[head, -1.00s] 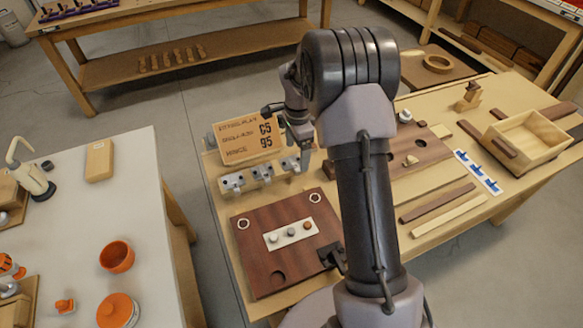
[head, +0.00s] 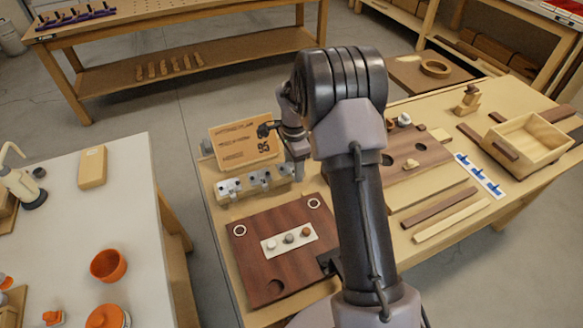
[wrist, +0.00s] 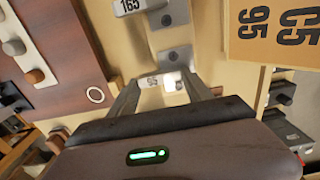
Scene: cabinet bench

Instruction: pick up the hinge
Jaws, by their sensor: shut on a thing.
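Several pale metal hinges stand in a row on a grey holder (head: 240,196) behind the dark wood panel (head: 262,272) in the head view. My gripper (head: 298,178) points down at the right end of this row. In the wrist view my gripper (wrist: 160,84) has its two fingers closed around a small pale hinge (wrist: 152,82) with a dark-marked label. The hinge sits between the fingertips. From the head view the arm and fingers partly hide it, and I cannot tell whether it is clear of the holder.
A cardboard sign (head: 243,142) stands just behind the holder. The dark panel in front carries a pale strip with several knobs. A second wood panel (head: 425,160) and an open wooden box (head: 528,138) lie to the right. A white table (head: 75,215) stands left across a gap.

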